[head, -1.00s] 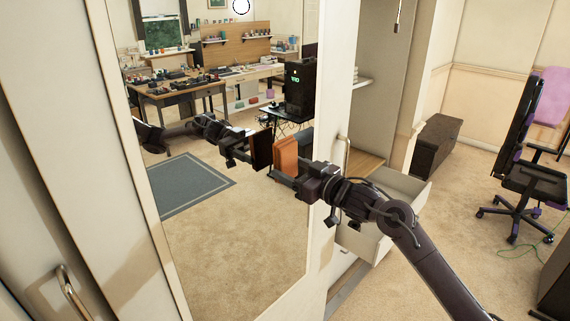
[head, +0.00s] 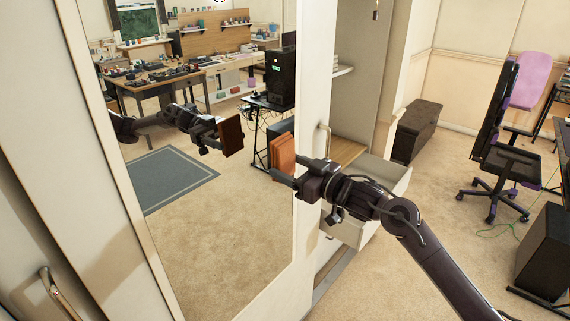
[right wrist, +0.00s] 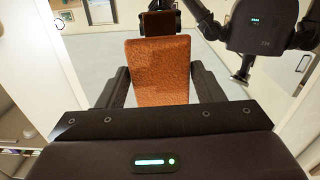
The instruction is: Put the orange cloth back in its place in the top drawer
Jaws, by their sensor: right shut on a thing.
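The orange cloth (head: 283,152) is a folded, flat piece held upright in front of the mirror door. My right gripper (head: 290,168) is shut on its lower end. In the right wrist view the cloth (right wrist: 158,70) stands between the two dark fingers, and its textured face is visible. The open top drawer (head: 398,186) is pale and lies right of and beyond my right gripper, partly hidden by the gripper and arm. I cannot see into most of it. The cloth is outside the drawer, apart from it. My left gripper is not in view.
The mirror (head: 215,245) fills the left and reflects my arm, the cloth and a room with desks. The mirror door's edge and handle (head: 324,140) stand between the cloth and the drawer. A dark chest (head: 418,128) and office chair (head: 508,150) are right, with open floor between.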

